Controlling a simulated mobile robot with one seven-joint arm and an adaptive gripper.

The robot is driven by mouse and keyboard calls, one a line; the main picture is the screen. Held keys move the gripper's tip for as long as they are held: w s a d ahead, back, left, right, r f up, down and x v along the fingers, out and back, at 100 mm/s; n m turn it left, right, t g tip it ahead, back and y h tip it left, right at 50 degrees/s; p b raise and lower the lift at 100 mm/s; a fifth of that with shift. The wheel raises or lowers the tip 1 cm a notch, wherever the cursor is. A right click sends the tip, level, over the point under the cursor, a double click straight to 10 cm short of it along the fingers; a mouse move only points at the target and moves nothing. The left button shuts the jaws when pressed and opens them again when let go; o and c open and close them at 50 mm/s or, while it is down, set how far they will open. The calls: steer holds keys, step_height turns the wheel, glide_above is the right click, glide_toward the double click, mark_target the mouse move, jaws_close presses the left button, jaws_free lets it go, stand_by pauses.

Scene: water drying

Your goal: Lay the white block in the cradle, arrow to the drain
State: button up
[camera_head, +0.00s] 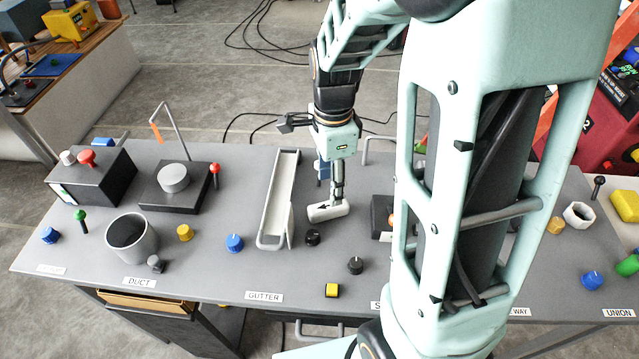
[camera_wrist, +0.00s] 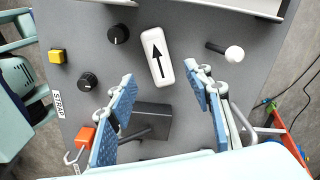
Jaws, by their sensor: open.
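The white block (camera_head: 328,211) lies flat on the grey bench, just right of a long pale trough (camera_head: 279,200) labelled GUTTER, which looks like the cradle. In the wrist view the white block (camera_wrist: 153,70) shows a black arrow on top, pointing up the picture toward the trough edge (camera_wrist: 228,6). In the head view the arrow points left. My gripper (camera_head: 337,192) is above the block, pointing down. In the wrist view my gripper (camera_wrist: 163,82) has its blue-padded fingers apart and empty; the block lies mostly beyond the fingertips. I cannot identify the drain.
Black knobs (camera_head: 312,238) (camera_head: 355,265) and a yellow-black button (camera_head: 332,290) stand near the block. A dark box (camera_wrist: 150,120) shows between my fingers; my arm partly hides it in the head view. A blue knob (camera_head: 235,243) stands left of the trough.

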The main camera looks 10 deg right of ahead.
mark_target(328, 206)
step_height(328, 206, down, 8)
steer(key=shift+s+a+r, duration=0.1)
steer(key=shift+r, duration=0.15)
steer(key=shift+c, duration=0.2)
jaws_close()
steer(key=shift+r, duration=0.1)
